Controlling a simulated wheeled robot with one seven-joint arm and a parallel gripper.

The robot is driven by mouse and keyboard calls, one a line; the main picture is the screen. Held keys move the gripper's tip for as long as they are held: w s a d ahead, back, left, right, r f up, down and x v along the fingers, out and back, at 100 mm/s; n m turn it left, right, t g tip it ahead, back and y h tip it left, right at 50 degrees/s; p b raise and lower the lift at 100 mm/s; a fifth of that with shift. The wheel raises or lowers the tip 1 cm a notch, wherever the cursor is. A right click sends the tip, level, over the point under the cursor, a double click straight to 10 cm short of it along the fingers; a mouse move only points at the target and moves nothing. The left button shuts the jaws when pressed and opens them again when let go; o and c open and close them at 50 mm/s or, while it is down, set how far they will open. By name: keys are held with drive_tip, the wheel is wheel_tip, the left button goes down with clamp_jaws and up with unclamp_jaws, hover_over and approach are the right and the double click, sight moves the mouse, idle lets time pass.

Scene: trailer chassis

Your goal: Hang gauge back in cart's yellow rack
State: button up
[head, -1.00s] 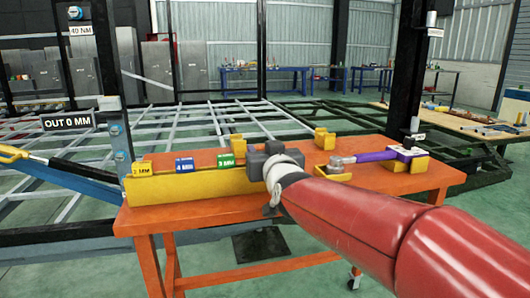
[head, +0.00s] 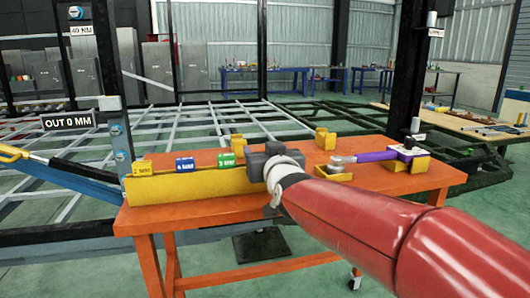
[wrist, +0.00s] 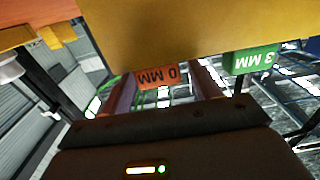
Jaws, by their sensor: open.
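The yellow rack (head: 190,187) stands along the left front of the orange cart. A yellow gauge (head: 142,168), a blue gauge (head: 185,165) and a green gauge (head: 226,160) sit along its top. In the upside-down wrist view, an orange gauge tag (wrist: 157,77) reading "0 MM" is at the rack's edge, beside the green "3 MM" tag (wrist: 251,60). My gripper (wrist: 165,80) is open, its two fingers on either side of the orange tag. I cannot tell whether they touch it. In the head view, my gripper (head: 268,160) is over the rack's right end and hides the orange gauge.
The orange cart top (head: 400,182) also holds yellow blocks (head: 326,138) and a purple-handled tool (head: 375,156) on yellow supports at the right. A dark post (head: 405,75) rises behind the cart. The trailer frame lies beyond.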

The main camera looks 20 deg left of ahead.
drive_tip(key=b+v, duration=0.2)
drive_tip(key=v, duration=1)
drive_tip(key=s+d+f+m+g+h, duration=0.25)
drive_tip(key=d+f, duration=0.35)
drive_tip(key=d, duration=0.3)
drive_tip(key=s+d+f+m+g+h, duration=0.15)
drive_tip(key=s+d+f+h, duration=0.25)
drive_tip(key=d+f, duration=0.4)
drive_tip(key=s+d+f+m+g+h, duration=0.2)
drive_tip(key=s+d+f+g, duration=0.3)
drive_tip(key=s+d+f, duration=0.3)
drive_tip(key=s+d+h, duration=0.1)
drive_tip(key=s+d, duration=0.1)
drive_tip(key=s, duration=0.1)
drive_tip(key=shift+s+d+g+p, duration=0.3)
drive_tip(key=shift+d+p, duration=0.05)
drive_tip(key=shift+d, duration=0.05)
